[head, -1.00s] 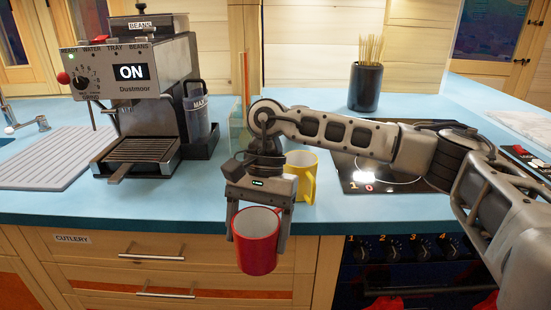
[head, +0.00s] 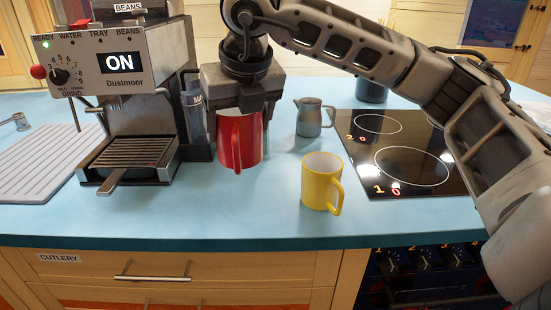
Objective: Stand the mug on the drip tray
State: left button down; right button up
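A red mug (head: 238,140) hangs upright in my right gripper (head: 240,108), whose fingers are shut on its sides. The mug is in the air, right of the coffee machine; its handle faces me, and the gripper hides its rim. The drip tray (head: 128,153) is a slatted metal grille at the foot of the coffee machine (head: 122,70). It is bare, and lies left of the held mug. My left gripper is not in view.
A yellow mug (head: 317,182) stands on the blue counter (head: 240,215), with a grey metal jug (head: 310,118) behind it. The black hob (head: 405,150) is at right. A portafilter-like handle (head: 112,181) juts forward from the drip tray. A ribbed draining board (head: 40,165) lies at left.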

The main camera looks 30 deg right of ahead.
jog(key=shift+w+d, duration=0.3)
jog(key=shift+w, duration=0.05)
jog(key=shift+w+d+f+p, duration=0.6)
jog(key=shift+w+d+f, duration=0.7)
jog(key=shift+d+f, duration=0.65)
jog(key=shift+w+d+f+p, duration=0.55)
jog(key=shift+w+d+f, duration=0.95)
jog(key=shift+f, duration=0.8)
jog(key=shift+w+d+f+p, duration=0.6)
jog(key=shift+w+d+f, duration=0.55)
jog(key=shift+d+f, duration=0.85)
jog(key=shift+a+f, duration=0.2)
jog(key=o, duration=0.8)
jog(key=shift+f, duration=0.1)
jog(key=shift+c, duration=0.2)
jog(key=o, duration=0.4)
